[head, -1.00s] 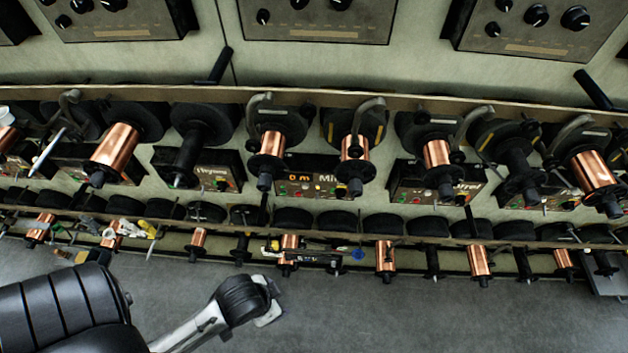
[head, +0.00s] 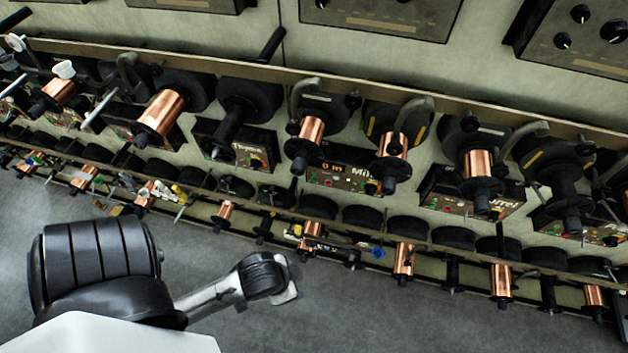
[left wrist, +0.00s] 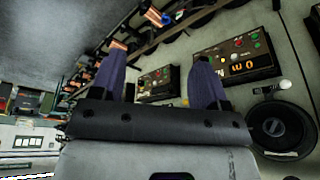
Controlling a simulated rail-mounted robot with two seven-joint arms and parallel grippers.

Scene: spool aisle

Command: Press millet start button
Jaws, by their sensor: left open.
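The control box lettered "Mil" (head: 345,178), with a lit "0 m" display, sits on the upper shelf between two copper spools; the spools hide part of it and its buttons are too small to tell apart. My left gripper (head: 288,280) is at the end of my arm, below and in front of the shelves, clear of that box. In the left wrist view my left gripper (left wrist: 160,80) is open and empty. Beyond its right finger a box with an upside-down "0 m" display (left wrist: 236,58) shows red, green and yellow buttons; its name is unreadable. My right gripper is out of view.
Another box (head: 237,150) with a partly readable name stands left of the Mil box. Copper spools (head: 160,115) and dark spindles stick out along the upper shelf. A lower shelf holds smaller spools (head: 403,258). The grey floor (head: 400,320) in front is clear.

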